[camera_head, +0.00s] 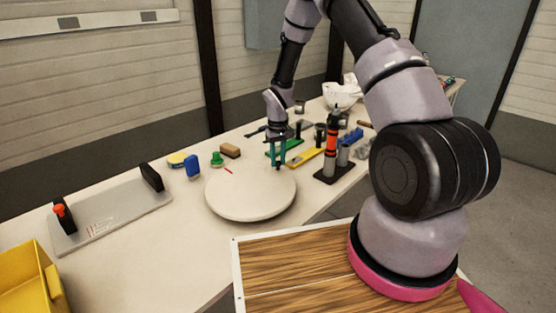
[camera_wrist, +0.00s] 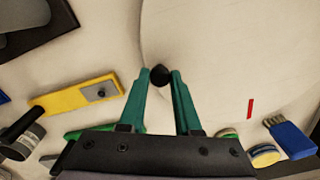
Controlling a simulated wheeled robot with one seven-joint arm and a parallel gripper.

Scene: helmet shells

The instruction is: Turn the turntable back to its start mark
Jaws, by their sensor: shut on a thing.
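The turntable (camera_head: 245,200) is a round off-white disc on the bench, and part of it fills the upper right of the wrist view (camera_wrist: 230,50). A black knob (camera_wrist: 160,75) shows near its rim, between my teal fingertips. My gripper (camera_head: 281,166) reaches down at the disc's far right side. It is shut on the knob, as the wrist view (camera_wrist: 160,80) shows. A short red mark (camera_head: 228,170) lies at the far left rim, apart from the knob; it also shows in the wrist view (camera_wrist: 251,108).
A blue brush (camera_head: 192,168), a green-topped item (camera_head: 216,159) and a brown block (camera_head: 230,151) stand behind the disc. A yellow tool (camera_head: 303,157) and a black-and-red tool on a stand (camera_head: 331,140) are right.

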